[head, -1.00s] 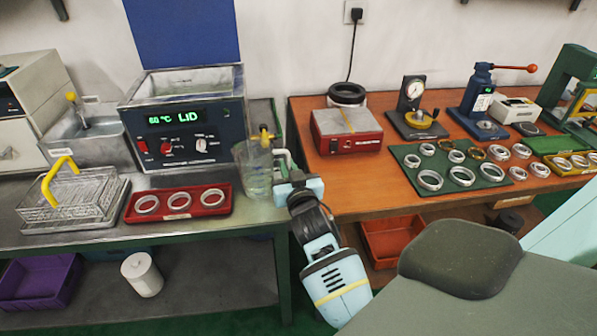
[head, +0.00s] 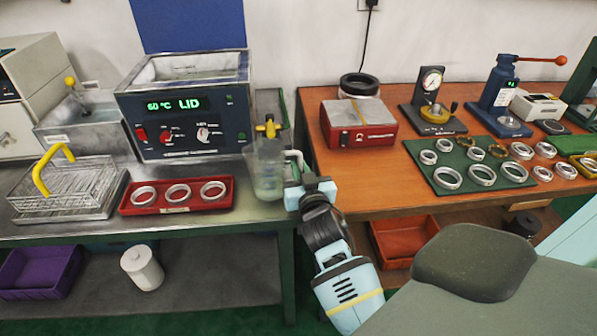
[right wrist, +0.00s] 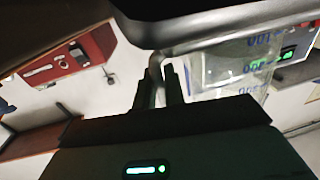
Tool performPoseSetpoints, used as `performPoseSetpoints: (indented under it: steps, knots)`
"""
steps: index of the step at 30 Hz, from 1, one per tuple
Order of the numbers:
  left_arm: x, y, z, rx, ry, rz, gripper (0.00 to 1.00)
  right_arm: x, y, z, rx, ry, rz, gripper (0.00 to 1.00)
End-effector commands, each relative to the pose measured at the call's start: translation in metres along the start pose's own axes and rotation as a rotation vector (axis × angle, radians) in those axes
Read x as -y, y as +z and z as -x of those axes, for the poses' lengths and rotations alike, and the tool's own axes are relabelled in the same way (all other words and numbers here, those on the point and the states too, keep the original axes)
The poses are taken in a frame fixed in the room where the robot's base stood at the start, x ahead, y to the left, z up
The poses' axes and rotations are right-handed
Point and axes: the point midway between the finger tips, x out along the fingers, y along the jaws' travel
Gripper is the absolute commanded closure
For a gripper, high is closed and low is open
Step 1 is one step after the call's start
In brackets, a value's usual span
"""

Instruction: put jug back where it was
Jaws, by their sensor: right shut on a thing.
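The jug (head: 265,172) is a clear measuring jug at the right end of the steel bench, right of the red ring tray. Its blue scale marks show in the right wrist view (right wrist: 232,65), where it looks tilted. My right gripper (head: 300,186) is shut on the jug's pale handle (head: 294,158), at the jug's right side; the fingers around the handle also show in the right wrist view (right wrist: 166,85). The jug looks upright in the head view. I cannot tell whether its base touches the bench. My left gripper is not in view.
The red tray (head: 133,208) with three rings lies left of the jug. A heated bath (head: 190,135) stands behind, and a yellow-handled tap (head: 268,128) is just behind the jug. A wire rack (head: 65,190) is at left. The orange workbench (head: 370,185) is at right.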

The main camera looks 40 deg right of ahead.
Motion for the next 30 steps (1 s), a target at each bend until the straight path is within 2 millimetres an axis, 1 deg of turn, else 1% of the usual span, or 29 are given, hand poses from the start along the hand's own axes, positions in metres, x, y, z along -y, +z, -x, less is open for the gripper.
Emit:
performPoseSetpoints:
  steps: [1,4,10,11,15,16,30]
  knots:
    - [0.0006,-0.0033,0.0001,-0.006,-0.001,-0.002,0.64,0.0004,-0.0026,-0.0003,-0.004,0.0,-0.002,1.0]
    - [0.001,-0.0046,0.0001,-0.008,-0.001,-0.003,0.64,0.0004,-0.0036,-0.0005,-0.004,0.0,-0.002,1.0]
    - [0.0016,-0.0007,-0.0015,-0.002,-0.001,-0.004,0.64,0.0002,0.0008,-0.0004,-0.003,0.0,-0.002,1.0]
    - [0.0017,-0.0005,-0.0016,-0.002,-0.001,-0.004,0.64,0.0001,0.002,-0.0003,-0.001,0.0,-0.001,0.88]
    - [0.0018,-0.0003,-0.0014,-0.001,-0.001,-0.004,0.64,0.0001,0.0009,-0.0004,-0.001,0.0,-0.001,0.69]
    - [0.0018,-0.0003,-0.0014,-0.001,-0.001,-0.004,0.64,0.0001,0.0009,-0.0004,-0.001,0.0,-0.001,0.67]
    - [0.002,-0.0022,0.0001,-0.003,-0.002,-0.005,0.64,-0.0002,-0.0029,-0.0004,-0.002,0.0,0.0,0.67]
